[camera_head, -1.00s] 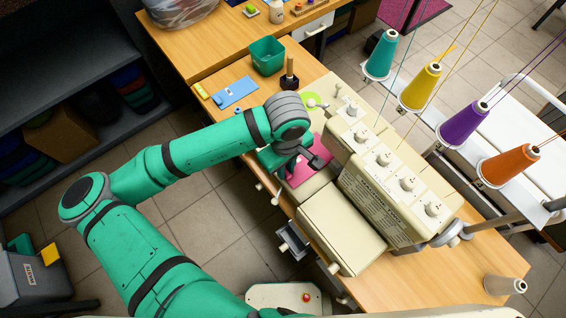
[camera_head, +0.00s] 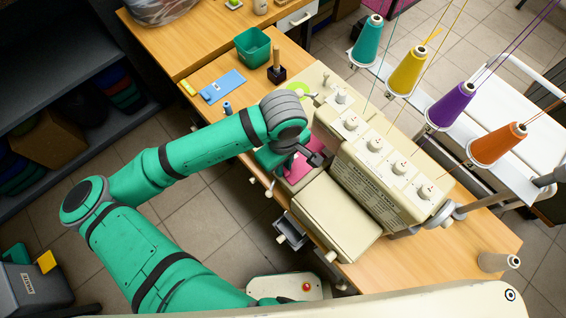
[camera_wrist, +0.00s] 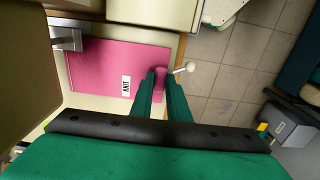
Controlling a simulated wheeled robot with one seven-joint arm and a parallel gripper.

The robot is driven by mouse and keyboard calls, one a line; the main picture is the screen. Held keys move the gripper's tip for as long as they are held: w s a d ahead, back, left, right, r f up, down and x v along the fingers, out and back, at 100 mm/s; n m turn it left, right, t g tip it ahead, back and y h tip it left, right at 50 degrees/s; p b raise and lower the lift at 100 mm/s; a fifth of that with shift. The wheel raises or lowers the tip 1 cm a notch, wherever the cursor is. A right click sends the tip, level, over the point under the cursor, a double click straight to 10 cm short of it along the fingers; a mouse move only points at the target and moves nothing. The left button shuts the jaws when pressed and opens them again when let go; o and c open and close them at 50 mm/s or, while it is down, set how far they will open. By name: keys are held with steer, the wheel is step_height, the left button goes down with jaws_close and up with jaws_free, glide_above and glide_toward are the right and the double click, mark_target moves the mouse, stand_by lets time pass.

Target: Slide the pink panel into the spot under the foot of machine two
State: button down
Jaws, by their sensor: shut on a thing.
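The pink panel (camera_head: 304,163) lies flat on the cream bed of the sewing machine (camera_head: 385,175) with dials, left of its body in the head view. In the wrist view the panel (camera_wrist: 108,62) carries a small white label. My gripper (camera_wrist: 160,78) is shut on the panel's right edge tab there; in the head view my gripper (camera_head: 287,158) is partly hidden by my arm. A metal foot (camera_wrist: 66,38) sits at the panel's upper left corner in the wrist view and seems to overlap it. No number shows on the machine.
Tall thread cones (camera_head: 455,105) stand behind the machine. A cream box-like cover (camera_head: 335,215) sits in front of it. A green bin (camera_head: 253,46), a blue packet (camera_head: 222,86) and a blue spool (camera_head: 227,108) stand on the wooden table (camera_head: 208,68). Small knobs stick out along the table's front edge.

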steer(key=shift+s+d, duration=0.5)
steer(key=shift+s, duration=0.2)
steer(key=shift+f, duration=0.15)
steer(key=c, duration=1)
jaws_free()
steer(key=shift+r, duration=3.5)
step_height(320, 180, up, 11)
steer(key=shift+f, duration=0.1)
steer(key=shift+w, duration=0.1)
